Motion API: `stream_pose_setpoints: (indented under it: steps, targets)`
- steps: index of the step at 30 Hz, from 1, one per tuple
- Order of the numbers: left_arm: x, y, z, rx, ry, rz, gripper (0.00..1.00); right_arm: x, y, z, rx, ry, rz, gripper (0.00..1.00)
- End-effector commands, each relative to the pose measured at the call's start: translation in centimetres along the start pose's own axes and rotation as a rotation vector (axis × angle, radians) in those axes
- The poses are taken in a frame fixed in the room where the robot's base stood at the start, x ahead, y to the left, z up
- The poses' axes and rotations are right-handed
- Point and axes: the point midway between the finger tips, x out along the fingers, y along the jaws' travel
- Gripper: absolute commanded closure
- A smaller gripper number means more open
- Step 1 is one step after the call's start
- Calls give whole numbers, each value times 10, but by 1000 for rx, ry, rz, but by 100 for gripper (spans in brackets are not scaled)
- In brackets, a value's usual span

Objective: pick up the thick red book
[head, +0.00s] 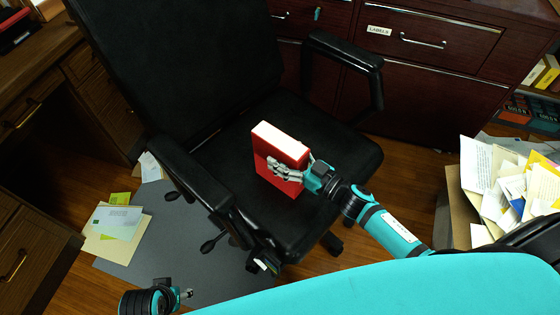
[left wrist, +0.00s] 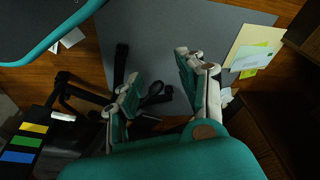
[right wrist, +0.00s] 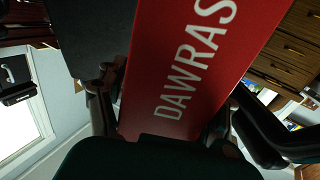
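The thick red book (head: 270,150) stands upright on or just above the black seat of the office chair; I cannot tell if its lower edge touches the seat. My right gripper (head: 285,170) has its fingers on two opposite sides of the book and is closed against them. In the right wrist view the red cover (right wrist: 185,60) with white letters fills the space between the fingers. My left gripper (left wrist: 158,80) is open and empty above the floor; part of it shows at the bottom left of the head view (head: 186,293).
The office chair (head: 215,160) has armrests on both sides of the book. A box of papers (head: 460,205) stands at the right. Dark red drawers (head: 430,80) are behind, and a wooden desk (head: 35,225) is at the left.

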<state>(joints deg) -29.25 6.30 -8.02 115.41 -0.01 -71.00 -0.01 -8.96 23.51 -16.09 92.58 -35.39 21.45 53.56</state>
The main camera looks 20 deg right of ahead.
Motion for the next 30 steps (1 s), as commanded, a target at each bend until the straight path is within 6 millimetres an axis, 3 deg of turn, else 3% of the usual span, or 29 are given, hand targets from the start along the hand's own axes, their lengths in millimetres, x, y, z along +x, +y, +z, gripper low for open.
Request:
stream_pose_setpoints:
  steps: [2, 15, 27, 30]
  targets:
    - [0, 0, 0, 0, 0, 0, 60, 0, 0, 0, 0, 0, 0, 45]
    - [0, 0, 0, 0, 0, 1, 60, 0, 0, 0, 0, 0, -1, 100]
    - [0, 0, 0, 0, 3, 1, 60, 1, 0, -12, -2, 12, -3, 100]
    - [16, 0, 5, 1, -11, 0, 60, 1, 0, -20, -3, 12, -4, 100]
